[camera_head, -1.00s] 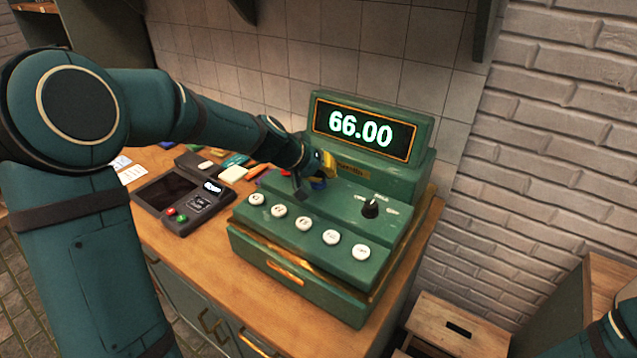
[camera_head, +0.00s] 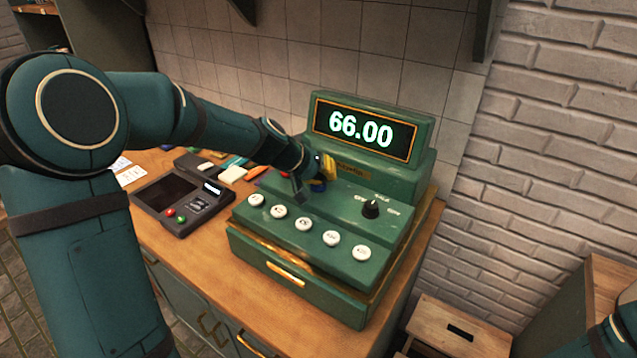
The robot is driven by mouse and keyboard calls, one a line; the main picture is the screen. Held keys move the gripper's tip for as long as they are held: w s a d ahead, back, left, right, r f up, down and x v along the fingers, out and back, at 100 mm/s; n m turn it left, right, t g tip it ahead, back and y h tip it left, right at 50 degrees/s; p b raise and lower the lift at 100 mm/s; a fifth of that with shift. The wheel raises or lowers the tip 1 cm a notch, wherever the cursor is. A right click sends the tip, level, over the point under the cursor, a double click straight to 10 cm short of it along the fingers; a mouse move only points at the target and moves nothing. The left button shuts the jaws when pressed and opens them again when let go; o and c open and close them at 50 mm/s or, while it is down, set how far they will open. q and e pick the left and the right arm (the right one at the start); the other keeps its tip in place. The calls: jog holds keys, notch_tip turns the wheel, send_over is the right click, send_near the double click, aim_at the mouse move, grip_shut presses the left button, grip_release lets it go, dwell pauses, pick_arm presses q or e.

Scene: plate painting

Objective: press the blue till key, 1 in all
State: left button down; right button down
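The green till (camera_head: 290,257) stands on the wooden counter, and its display (camera_head: 360,130) reads 66.00. The blue key (camera_head: 319,186) shows as a small patch on the till's upper deck, mostly hidden by my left gripper. My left gripper (camera_head: 312,184) is right over that key, pointing down. Whether it touches the key cannot be told. Its fingers are small and partly hidden, so open or shut is unclear. A red key (camera_head: 283,175) shows just left of the gripper. My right gripper is out of view; only part of my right arm shows at the lower right.
Several white round keys (camera_head: 303,224) line the till's front, with a black knob (camera_head: 371,208) at the right. A card terminal (camera_head: 178,200) and small coloured items lie left of the till. A wooden stool (camera_head: 456,330) stands right of the counter.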

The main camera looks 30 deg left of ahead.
aim_at(324, 184)
pick_arm(q)
jog(key=shift+r, duration=0.1)
jog(key=shift+r+p, duration=0.65)
jog(key=shift+r, duration=0.15)
jog(key=shift+r+p, duration=1.95)
jog(key=shift+r, duration=0.6)
